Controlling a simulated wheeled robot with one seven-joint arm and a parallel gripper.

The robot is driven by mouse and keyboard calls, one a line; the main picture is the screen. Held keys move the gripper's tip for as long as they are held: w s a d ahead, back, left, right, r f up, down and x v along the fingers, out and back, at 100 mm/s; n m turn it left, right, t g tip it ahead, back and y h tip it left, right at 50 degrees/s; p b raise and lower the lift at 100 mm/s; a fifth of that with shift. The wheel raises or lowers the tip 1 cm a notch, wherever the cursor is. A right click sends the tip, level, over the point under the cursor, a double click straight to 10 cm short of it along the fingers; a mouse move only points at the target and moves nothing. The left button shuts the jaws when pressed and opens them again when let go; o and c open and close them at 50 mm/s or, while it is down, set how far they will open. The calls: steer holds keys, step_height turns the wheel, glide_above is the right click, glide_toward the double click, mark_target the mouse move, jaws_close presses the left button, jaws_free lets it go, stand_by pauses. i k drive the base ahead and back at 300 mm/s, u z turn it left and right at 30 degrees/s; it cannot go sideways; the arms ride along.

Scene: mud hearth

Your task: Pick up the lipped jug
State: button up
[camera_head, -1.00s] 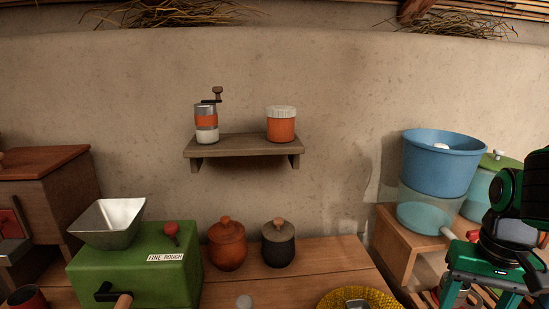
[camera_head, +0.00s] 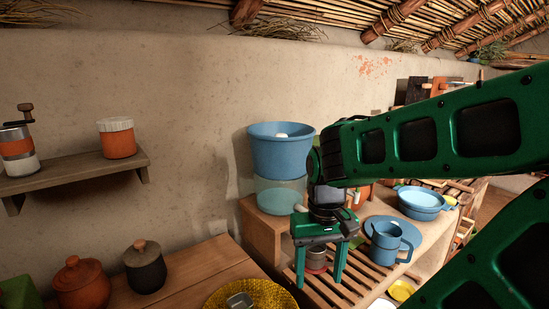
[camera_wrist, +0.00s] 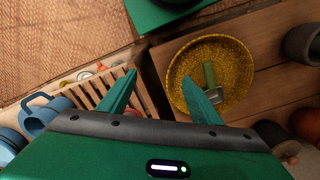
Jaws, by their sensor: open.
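A blue jug-like vessel with a side handle (camera_head: 385,243) stands upright on the slatted counter at right in the head view. It is the likeliest lipped jug, but I cannot make out a lip. In the wrist view nothing is between my open fingers (camera_wrist: 160,92).
A yellow woven bowl (camera_head: 215,297) holds a small metal item, near my gripper. A blue bucket (camera_head: 281,152) stands on a clear container behind it. A blue basin (camera_head: 421,202) is farther right. Lidded pots (camera_head: 144,267) and a wall shelf (camera_head: 75,175) are at left.

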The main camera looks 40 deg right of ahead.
mark_target(387, 238)
steer(key=z, duration=1.75)
